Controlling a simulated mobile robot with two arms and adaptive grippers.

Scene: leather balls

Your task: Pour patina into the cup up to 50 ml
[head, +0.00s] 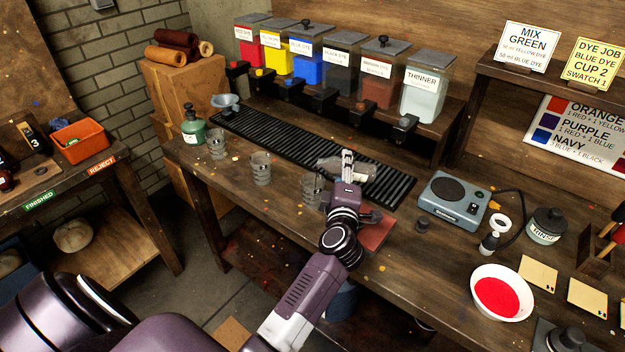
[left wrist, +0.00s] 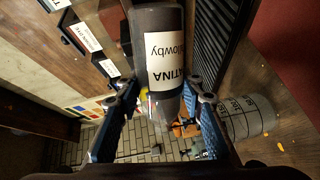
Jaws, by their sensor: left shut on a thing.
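My left gripper (head: 347,158) is shut on the patina bottle (head: 333,168), over the black drip grate. The bottle is grey and lies nearly on its side in the head view, partly hidden by the fingers. Its white label reads "ATINA" in the left wrist view (left wrist: 166,55), where the fingers (left wrist: 158,100) flank it. A clear cup with marked lines (head: 312,188) stands upright just left of and nearer than the gripper; a marked cup also shows in the left wrist view (left wrist: 250,117). I cannot make out a stream or a liquid level. My right gripper is out of view.
Two more clear cups (head: 261,167) (head: 217,143) and a green bottle (head: 192,130) stand to the left. Dye dispensers (head: 369,86) line the back. A scale (head: 453,198) and a bowl of red dye (head: 500,293) are at right.

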